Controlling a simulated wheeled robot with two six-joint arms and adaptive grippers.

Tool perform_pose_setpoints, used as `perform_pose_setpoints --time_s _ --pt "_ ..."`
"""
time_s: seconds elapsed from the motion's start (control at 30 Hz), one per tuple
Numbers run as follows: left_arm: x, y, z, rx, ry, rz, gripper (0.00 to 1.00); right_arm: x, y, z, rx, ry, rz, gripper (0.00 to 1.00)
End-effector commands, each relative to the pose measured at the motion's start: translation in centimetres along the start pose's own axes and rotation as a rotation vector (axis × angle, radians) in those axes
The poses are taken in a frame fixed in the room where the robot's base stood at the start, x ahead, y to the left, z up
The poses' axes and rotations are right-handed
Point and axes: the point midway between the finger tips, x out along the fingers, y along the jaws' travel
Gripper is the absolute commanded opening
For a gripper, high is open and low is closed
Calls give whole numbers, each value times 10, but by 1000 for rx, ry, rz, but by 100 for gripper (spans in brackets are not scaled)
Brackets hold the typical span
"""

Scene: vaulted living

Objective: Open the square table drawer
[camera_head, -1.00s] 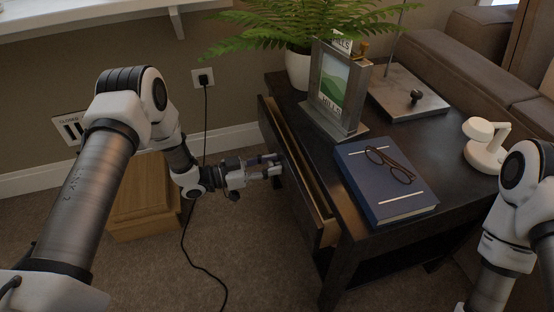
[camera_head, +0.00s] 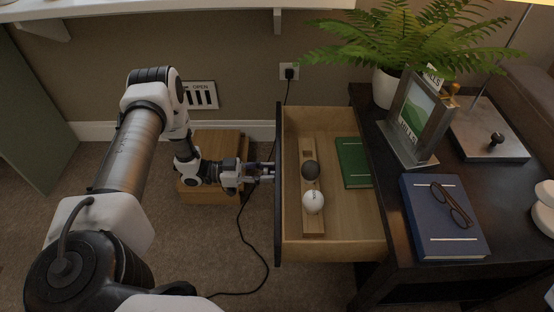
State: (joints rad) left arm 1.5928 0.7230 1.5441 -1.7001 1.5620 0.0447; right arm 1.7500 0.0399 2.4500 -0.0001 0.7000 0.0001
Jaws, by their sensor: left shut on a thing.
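The square dark table (camera_head: 492,205) stands at the right. Its drawer (camera_head: 345,237) is pulled far out to the left, with its light wood inside in full view. My right gripper is out of view.
On the table top are a blue book (camera_head: 440,235) with glasses (camera_head: 452,205), a picture frame (camera_head: 412,120), a potted fern (camera_head: 388,88) and a lamp base (camera_head: 490,130). A wooden box (camera_head: 215,190) stands below my left arm. A black cord (camera_head: 262,255) crosses the carpet.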

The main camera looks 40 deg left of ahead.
Motion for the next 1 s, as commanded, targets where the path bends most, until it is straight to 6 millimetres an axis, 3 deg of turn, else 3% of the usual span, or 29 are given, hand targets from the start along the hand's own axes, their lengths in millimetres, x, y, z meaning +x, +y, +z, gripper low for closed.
perform_pose_setpoints --time_s 0.37,0.4,0.47,0.8,1.0 --pt "-2 0 1 -1 -1 1 0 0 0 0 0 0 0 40" --pt "-2 0 1 -1 -1 1 37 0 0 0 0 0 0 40" --pt "-2 0 1 -1 -1 1 58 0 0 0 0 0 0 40" --pt "-5 0 0 0 0 -1 58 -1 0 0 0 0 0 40" --pt "-37 -1 0 1 -1 -6 58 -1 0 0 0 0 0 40"
